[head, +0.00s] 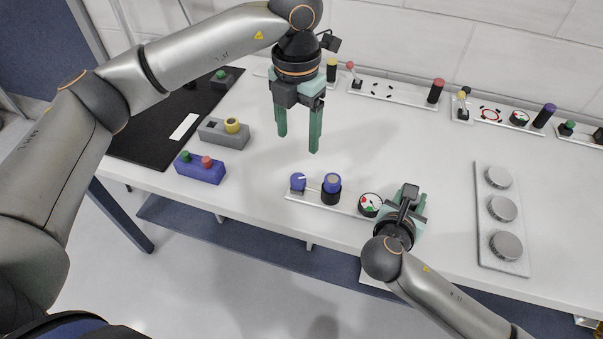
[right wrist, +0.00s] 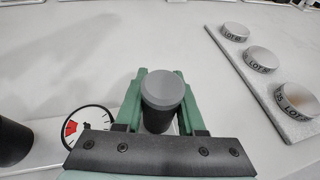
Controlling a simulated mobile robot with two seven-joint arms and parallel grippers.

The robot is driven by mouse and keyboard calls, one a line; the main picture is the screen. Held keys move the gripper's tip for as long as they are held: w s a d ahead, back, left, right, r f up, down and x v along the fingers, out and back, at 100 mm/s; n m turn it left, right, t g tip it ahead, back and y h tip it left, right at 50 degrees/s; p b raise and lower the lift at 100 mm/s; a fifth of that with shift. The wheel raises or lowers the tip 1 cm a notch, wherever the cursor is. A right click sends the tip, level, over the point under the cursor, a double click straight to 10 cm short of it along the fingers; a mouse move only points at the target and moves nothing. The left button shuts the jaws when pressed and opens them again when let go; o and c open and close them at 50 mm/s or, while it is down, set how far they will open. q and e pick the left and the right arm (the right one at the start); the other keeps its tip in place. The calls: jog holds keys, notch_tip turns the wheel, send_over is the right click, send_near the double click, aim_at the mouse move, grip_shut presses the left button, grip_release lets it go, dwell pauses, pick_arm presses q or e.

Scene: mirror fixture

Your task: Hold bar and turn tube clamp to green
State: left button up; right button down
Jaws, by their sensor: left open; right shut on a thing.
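A white strip fixture (head: 350,208) lies near the table's front edge. My right gripper (head: 410,203) is shut on an upright dark post with a grey cap (right wrist: 162,92), beside the dial. My left gripper (head: 298,140) is open and empty, fingers down, above the table behind the blue knob.
A plate with several grey discs (head: 502,208) lies right of my right gripper. A blue box (head: 200,168) and a grey box (head: 224,133) stand at left, near a black mat (head: 150,140). More strip fixtures (head: 398,92) line the wall. The table's middle is clear.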

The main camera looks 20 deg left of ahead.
aim_at(298, 178)
pick_arm(q)
jog(key=shift+n, duration=0.4)
notch_tip(298, 178, down, 12)
jog(key=shift+f, duration=0.1)
jog(key=shift+c, duration=0.3)
grip_shut()
